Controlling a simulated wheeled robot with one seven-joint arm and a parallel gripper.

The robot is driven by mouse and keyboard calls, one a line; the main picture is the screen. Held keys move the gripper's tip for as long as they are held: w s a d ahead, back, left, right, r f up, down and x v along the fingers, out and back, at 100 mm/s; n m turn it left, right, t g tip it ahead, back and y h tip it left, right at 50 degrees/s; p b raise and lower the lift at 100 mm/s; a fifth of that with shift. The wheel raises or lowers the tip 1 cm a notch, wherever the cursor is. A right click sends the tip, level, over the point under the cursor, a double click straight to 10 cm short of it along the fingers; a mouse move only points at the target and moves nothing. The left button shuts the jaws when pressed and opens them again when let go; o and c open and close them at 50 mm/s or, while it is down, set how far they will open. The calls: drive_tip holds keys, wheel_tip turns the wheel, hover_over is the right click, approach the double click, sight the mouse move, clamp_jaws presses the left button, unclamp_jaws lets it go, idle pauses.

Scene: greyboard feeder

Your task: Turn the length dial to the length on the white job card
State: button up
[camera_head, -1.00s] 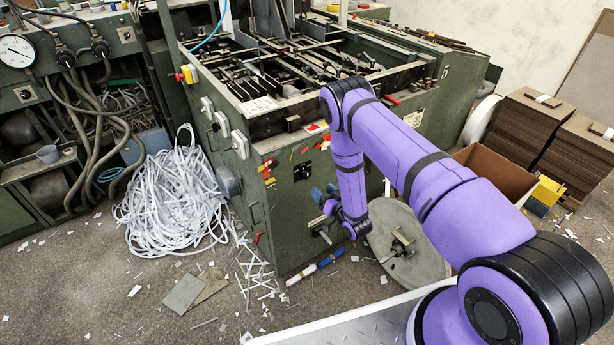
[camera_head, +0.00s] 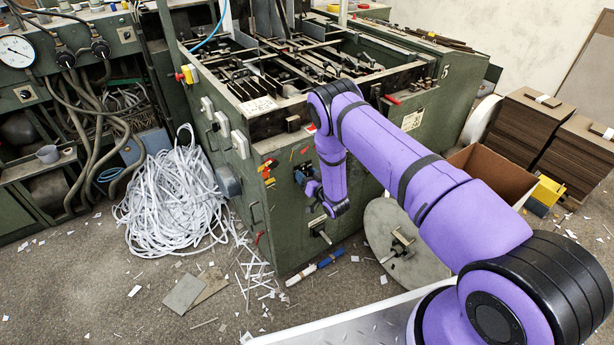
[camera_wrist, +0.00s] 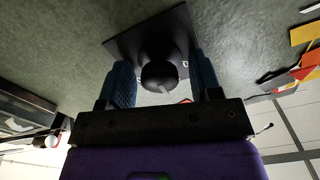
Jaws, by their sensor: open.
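The length dial shows in the wrist view as a round black knob (camera_wrist: 158,72) with a pale pointer mark on a black square plate (camera_wrist: 122,44). My gripper (camera_wrist: 163,80) is open, with its blue fingers on either side of the knob. A gap shows on each side, and no contact is visible. In the head view my gripper (camera_head: 304,176) is at the green machine's front panel and covers the dial there. A white printed card (camera_head: 258,105) lies on the machine's top edge. Its print is too small to read, and I cannot tell if it is the job card.
The green machine (camera_head: 285,222) has a lever (camera_head: 324,236) below my gripper and red and yellow tags (camera_head: 266,170) to the left. A round disc (camera_head: 384,222) stands at the right. White strips (camera_head: 175,205) lie heaped on the floor.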

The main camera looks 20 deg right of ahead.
drive_tip(key=c, duration=0.9)
drive_tip(key=shift+c, duration=0.2)
drive_tip(key=shift+m, duration=0.4)
drive_tip(key=m, duration=0.4)
drive_tip(key=shift+d+m, duration=0.1)
drive_tip(key=shift+m, duration=0.3)
drive_tip(key=m, duration=0.6)
drive_tip(key=shift+f+m, duration=0.1)
drive_tip(key=shift+m, duration=0.2)
drive_tip(key=o, duration=0.9)
